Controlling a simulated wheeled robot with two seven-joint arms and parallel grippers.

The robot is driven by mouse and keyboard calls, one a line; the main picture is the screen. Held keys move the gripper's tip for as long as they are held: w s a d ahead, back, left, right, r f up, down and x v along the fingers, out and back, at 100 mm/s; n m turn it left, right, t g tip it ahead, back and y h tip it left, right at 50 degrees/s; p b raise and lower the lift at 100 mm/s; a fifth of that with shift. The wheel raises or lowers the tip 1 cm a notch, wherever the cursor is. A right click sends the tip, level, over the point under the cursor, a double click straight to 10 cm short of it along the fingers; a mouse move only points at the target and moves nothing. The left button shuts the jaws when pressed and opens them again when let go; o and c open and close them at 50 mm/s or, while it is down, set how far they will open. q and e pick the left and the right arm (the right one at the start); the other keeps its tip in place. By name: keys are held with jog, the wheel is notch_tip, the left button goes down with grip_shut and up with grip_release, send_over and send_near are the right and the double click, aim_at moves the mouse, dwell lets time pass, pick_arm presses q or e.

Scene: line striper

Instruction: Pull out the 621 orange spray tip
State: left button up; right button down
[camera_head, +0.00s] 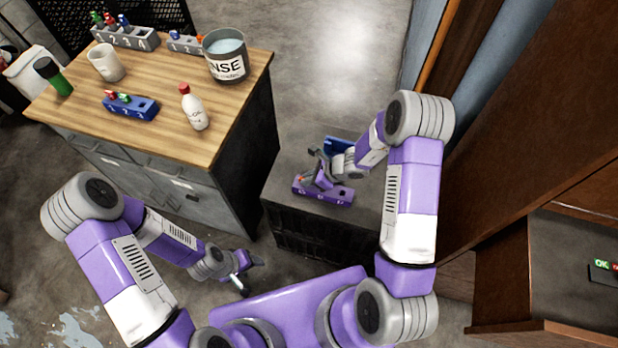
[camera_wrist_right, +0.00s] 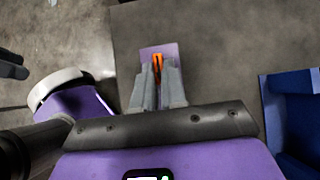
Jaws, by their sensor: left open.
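A purple slotted block (camera_head: 325,192) with markings on its front lies on a low dark cabinet. An orange spray tip (camera_head: 302,180) shows small at the block's left end. In the right wrist view the orange tip (camera_wrist_right: 158,64) sits between my two grey fingertips, with the purple block (camera_wrist_right: 168,50) behind it. My right gripper (camera_wrist_right: 158,82) is nearly closed, with its fingers against both sides of the tip. Whether the tip is still seated in its slot is hidden. My left gripper (camera_head: 247,272) is open and empty, low over the floor left of the cabinet.
A blue bin (camera_head: 338,147) stands behind the purple block. The wooden workbench (camera_head: 150,75) carries a blue block (camera_head: 130,106), grey numbered racks (camera_head: 125,37), a rinse bucket (camera_head: 226,55), a white bottle (camera_head: 194,108), a mug and a green bottle. Brown shelving (camera_head: 530,130) bounds the right side.

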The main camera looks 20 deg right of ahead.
jog(key=shift+r+p, duration=0.4)
jog(key=shift+r, duration=0.3)
dwell(0.4)
jog(key=shift+r+p, duration=1.85)
jog(key=shift+r, duration=0.55)
